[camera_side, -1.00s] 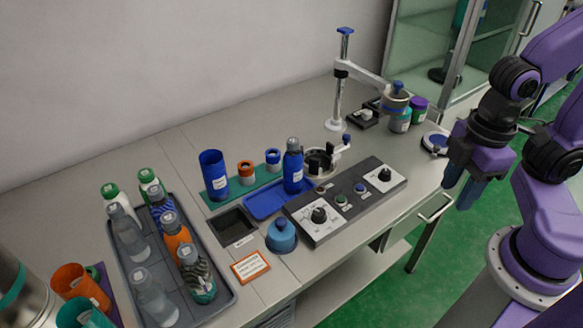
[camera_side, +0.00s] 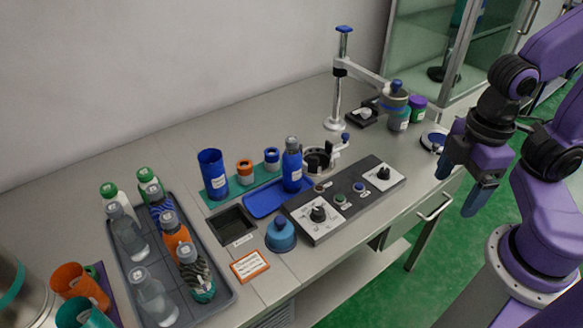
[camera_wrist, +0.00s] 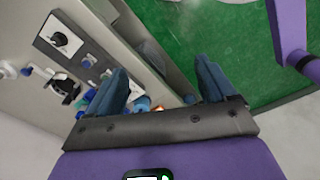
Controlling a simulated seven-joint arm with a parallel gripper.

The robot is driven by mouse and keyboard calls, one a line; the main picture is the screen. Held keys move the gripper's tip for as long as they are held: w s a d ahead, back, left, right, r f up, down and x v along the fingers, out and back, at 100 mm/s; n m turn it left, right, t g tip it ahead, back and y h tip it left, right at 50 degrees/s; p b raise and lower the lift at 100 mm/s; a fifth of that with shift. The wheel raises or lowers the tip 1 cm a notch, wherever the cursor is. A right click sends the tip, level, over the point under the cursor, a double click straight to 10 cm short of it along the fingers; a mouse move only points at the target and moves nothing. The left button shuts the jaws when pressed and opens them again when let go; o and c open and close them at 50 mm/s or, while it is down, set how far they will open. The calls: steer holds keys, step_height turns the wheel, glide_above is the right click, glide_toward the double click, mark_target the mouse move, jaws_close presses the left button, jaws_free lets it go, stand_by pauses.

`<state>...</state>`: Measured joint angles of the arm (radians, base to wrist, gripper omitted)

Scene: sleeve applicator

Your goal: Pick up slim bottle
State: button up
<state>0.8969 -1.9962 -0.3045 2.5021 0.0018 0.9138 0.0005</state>
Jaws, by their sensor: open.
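Several bottles stand in a grey tray at the left of the side view; which one is the slim bottle I cannot tell. They include clear grey bottles (camera_side: 129,238), an orange bottle (camera_side: 176,238) and a dark patterned bottle (camera_side: 196,275). Green-capped bottles (camera_side: 112,197) stand at the back of the tray. A blue bottle with a grey cap (camera_side: 292,170) stands upright apart from them on a blue mat. My gripper (camera_side: 462,184) is open and empty at the right, past the bench's front edge and far from all bottles. Its spread fingers also show in the wrist view (camera_wrist: 160,76).
The grey tray (camera_side: 228,298) lies left. A control panel with knobs (camera_side: 350,204), a blue dome (camera_side: 281,234) and the blue mat (camera_side: 262,205) occupy the middle. A white post with an arm (camera_side: 337,95) rises behind. Orange and teal cups (camera_side: 80,283) stand at the lower left.

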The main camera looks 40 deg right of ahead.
steer(key=w+a+f+m+y, duration=0.3)
steer(key=w+a+f, duration=0.1)
steer(key=a, duration=0.4)
steer(key=m+t+h, duration=0.1)
steer(key=m+t, duration=0.6)
steer(key=t, duration=0.5)
glide_toward(299, 160)
steer(key=shift+x, duration=6.35)
steer(key=c, duration=1.3)
steer(key=shift+o, duration=0.2)
